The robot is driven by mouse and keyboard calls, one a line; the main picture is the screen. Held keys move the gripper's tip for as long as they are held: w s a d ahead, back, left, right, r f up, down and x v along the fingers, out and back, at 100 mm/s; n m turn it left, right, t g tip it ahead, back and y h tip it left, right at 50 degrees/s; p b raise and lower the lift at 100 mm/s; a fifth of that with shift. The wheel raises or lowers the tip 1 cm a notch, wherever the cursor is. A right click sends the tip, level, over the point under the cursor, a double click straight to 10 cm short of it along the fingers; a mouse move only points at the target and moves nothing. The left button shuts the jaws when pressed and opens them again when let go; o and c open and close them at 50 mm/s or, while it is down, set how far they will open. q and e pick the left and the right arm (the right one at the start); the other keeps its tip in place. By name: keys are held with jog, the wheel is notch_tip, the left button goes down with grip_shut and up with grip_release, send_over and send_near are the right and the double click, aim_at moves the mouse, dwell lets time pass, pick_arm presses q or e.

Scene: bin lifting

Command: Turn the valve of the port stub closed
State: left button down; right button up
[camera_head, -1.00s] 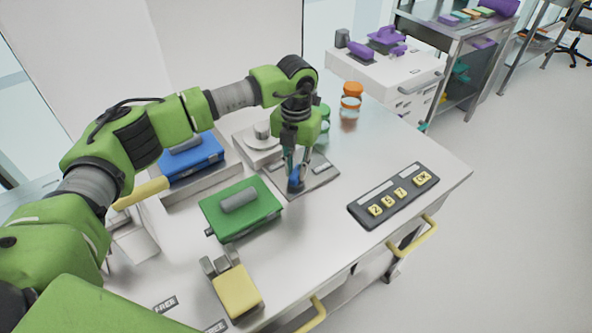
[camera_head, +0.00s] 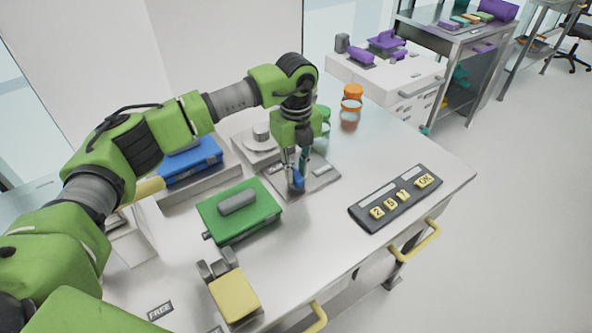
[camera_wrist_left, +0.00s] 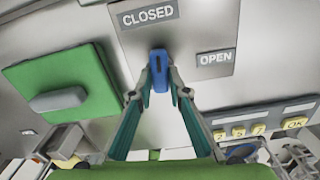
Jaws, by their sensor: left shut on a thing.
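The valve's blue handle (camera_head: 297,181) stands on a grey plate (camera_head: 322,178) of the port stub. My left gripper (camera_head: 297,170) points down over the plate and is shut on the handle. In the left wrist view the blue handle (camera_wrist_left: 159,72) sits between the two fingertips, its long side running up the picture toward the CLOSED label (camera_wrist_left: 148,15). The OPEN label (camera_wrist_left: 215,58) lies to the right of the handle. The handle's lower part is partly hidden by the fingers in the head view. My right gripper is not in view.
A keypad (camera_head: 395,198) lies to the right. Orange-lidded jars (camera_head: 351,101) stand behind. Bare tabletop lies between plate and keypad.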

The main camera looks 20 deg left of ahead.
aim_at(296, 174)
pick_arm(q)
jog(key=shift+n, duration=0.6)
jog(key=c, duration=1.9)
grip_release()
notch_tip(296, 174, up, 12)
jog(key=shift+r, duration=0.1)
